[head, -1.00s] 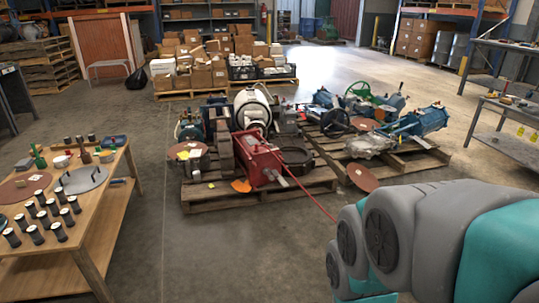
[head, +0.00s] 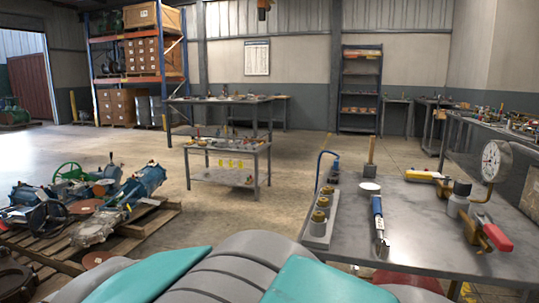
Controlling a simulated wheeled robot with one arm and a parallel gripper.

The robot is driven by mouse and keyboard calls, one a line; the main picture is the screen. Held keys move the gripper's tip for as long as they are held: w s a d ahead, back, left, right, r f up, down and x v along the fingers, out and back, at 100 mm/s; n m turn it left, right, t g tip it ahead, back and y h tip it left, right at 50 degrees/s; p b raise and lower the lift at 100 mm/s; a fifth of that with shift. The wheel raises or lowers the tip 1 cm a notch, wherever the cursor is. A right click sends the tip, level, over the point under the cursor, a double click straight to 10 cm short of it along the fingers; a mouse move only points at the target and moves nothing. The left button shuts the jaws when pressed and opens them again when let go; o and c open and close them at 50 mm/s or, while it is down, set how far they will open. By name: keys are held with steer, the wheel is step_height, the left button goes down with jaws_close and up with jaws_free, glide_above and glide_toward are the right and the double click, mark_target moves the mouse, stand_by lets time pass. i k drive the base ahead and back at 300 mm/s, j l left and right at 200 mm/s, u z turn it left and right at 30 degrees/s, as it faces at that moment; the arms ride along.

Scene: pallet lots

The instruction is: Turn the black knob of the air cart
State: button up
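I cannot pick out the air cart or its black knob for certain in the head view. A red rounded thing (head: 408,281) shows partly at the bottom edge, below the metal workbench (head: 345,237); the arm and the frame edge hide the rest. On the bench stand a round dial gauge (head: 495,160) and a grey canister with a dark cap (head: 460,197). My grey and teal arm links fill the bottom middle. My gripper is out of view.
The bench also holds a block with brass fittings (head: 320,217), a blue-handled tool (head: 378,220) and a red-handled valve (head: 495,236). A pallet with valves (head: 150,225) stands at left. A two-tier metal table (head: 228,178) stands beyond open floor.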

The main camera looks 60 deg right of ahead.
mark_target(460, 188)
steer(key=z, duration=3.65)
steer(key=k+l+u, duration=0.1)
steer(key=l, duration=0.2)
steer(key=k+l+u, duration=0.1)
steer(key=l, duration=0.25)
steer(key=k+l+u, duration=0.1)
steer(key=l, duration=0.2)
steer(key=i+j, duration=0.3)
steer(key=j, duration=0.25)
